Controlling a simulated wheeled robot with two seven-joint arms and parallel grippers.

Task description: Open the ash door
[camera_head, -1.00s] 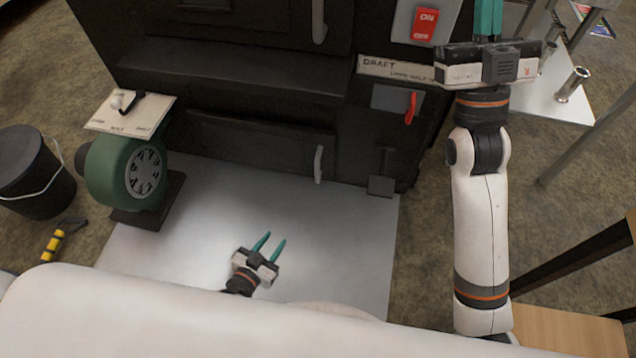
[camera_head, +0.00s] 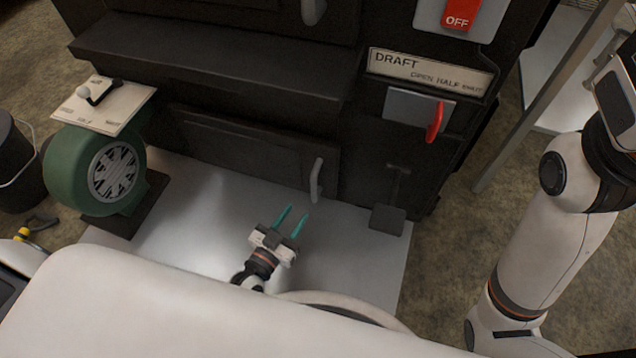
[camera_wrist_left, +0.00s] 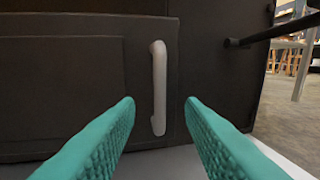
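The ash door (camera_head: 243,148) is a low dark panel at the bottom of the black evaporator, and it looks shut. Its light grey vertical handle (camera_head: 316,180) is at the door's right end. In the left wrist view the handle (camera_wrist_left: 158,88) stands ahead, between the two teal fingers and apart from them. My left gripper (camera_head: 291,222) is open and empty, low above the grey floor sheet, in front of and a little left of the handle. The fingers also show large in the left wrist view (camera_wrist_left: 160,115). My right arm shows at the right edge; its fingertips are out of view.
A green blower (camera_head: 100,170) stands left of the door. A black pedal (camera_head: 388,215) sits right of the handle. Above it are a red draft lever (camera_head: 435,122) and a red OFF switch (camera_head: 462,14). The grey floor sheet (camera_head: 200,215) before the door is clear.

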